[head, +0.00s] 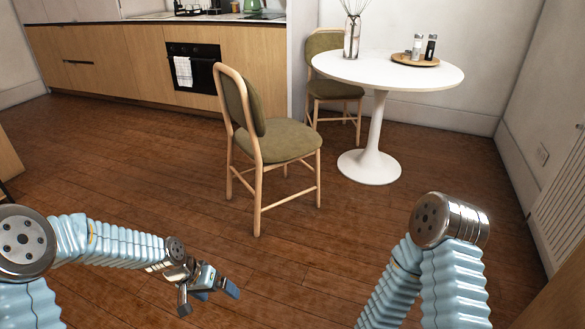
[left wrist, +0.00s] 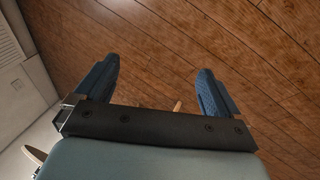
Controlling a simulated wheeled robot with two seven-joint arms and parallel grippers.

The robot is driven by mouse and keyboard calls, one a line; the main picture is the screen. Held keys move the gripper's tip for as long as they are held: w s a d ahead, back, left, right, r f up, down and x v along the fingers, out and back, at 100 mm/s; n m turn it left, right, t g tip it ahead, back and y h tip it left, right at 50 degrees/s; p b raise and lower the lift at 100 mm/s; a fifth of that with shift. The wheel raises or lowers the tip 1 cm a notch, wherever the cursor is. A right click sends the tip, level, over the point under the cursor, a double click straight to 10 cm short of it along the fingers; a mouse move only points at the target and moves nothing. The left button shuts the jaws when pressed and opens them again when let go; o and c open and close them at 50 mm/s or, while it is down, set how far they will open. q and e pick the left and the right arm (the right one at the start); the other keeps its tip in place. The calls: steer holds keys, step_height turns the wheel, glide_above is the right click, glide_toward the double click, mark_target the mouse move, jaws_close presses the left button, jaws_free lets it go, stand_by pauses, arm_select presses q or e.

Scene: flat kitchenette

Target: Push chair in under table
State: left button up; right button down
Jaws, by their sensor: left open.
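A chair (head: 282,143) with a green seat and backrest and a light wooden frame stands in the middle of the head view. It is pulled out, clear of the round white table (head: 388,70), with its seat facing right toward the table. A second green chair (head: 334,88) stands behind the table. My left gripper (head: 211,294) is low in front of the near chair, apart from it. It is open and empty; in the left wrist view its two blue fingers (left wrist: 155,88) are spread above the floor. My right arm shows at lower right, but its gripper is out of view.
On the table are a glass vase (head: 352,37) with sticks and a wooden tray (head: 415,60) with two shakers. A kitchen counter with an oven (head: 193,68) is at back left. The wooden floor (head: 300,255) between me and the chair is clear.

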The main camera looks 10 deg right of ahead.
arm_select(q)
steer(key=s+d+f+n, duration=0.2)
steer(key=s+f, duration=0.5)
steer(key=s, duration=0.2)
steer(key=s+d+f+n, duration=0.1)
steer(key=s+f, duration=0.5)
steer(key=s, duration=0.4)
steer(key=shift+s+d+f+n+g, duration=0.2)
steer(key=shift+d+f+n+g, duration=0.15)
steer(key=shift+d+n+g, duration=0.05)
